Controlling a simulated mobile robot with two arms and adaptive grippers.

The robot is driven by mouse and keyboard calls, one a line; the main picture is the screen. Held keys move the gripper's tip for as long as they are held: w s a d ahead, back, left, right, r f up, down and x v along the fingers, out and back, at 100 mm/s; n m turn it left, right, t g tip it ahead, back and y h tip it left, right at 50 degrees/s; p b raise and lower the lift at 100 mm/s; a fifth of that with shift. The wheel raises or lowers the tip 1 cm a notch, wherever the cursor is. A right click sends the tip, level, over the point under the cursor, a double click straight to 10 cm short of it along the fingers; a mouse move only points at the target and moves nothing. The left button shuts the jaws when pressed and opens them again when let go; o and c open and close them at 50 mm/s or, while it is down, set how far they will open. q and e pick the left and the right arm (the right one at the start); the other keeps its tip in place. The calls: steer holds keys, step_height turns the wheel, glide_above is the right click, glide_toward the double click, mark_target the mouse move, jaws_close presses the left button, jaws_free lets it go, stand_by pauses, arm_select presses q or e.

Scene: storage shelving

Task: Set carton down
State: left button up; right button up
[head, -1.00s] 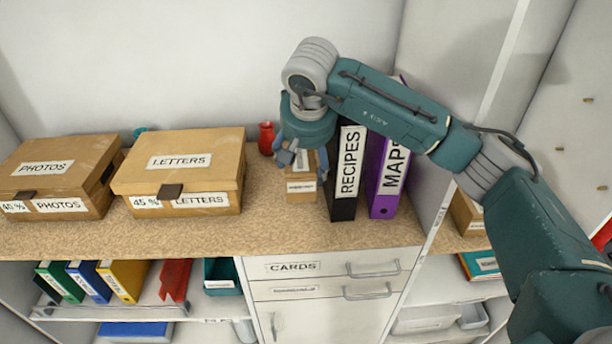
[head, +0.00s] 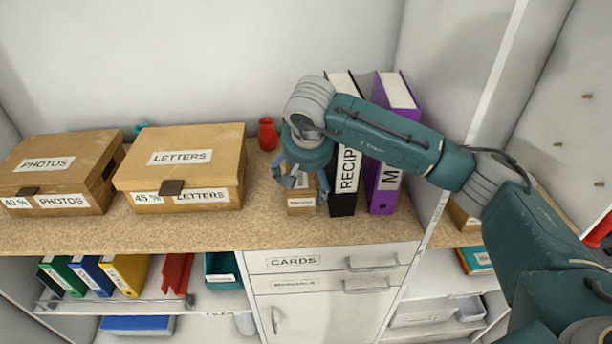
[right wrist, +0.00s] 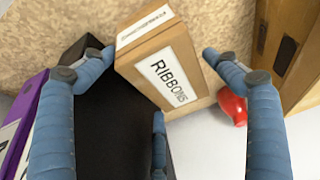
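The carton (head: 301,204) is a small brown box with white labels. It stands upright on the tan shelf top, just left of the RECIPES binder (head: 345,190). In the right wrist view the carton (right wrist: 140,55) shows a RIBBONS label. My right gripper (head: 301,183) is over it with its fingers spread at its sides. In the right wrist view the blue fingers of my right gripper (right wrist: 159,56) are apart, with narrow gaps to the carton. The gripper hides part of the carton's top in the head view. My left gripper is out of view.
A purple binder (head: 382,190) stands right of RECIPES. A small red vase (head: 267,135) is behind the carton to the left. The LETTERS box (head: 150,185) and PHOTOS box (head: 85,180) stand further left. The shelf top (head: 262,215) is bare between LETTERS and the carton.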

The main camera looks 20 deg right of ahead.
steer(key=shift+r, duration=0.15)
steer(key=b+v, duration=0.2)
steer(key=v, duration=1)
stand_by(0.4)
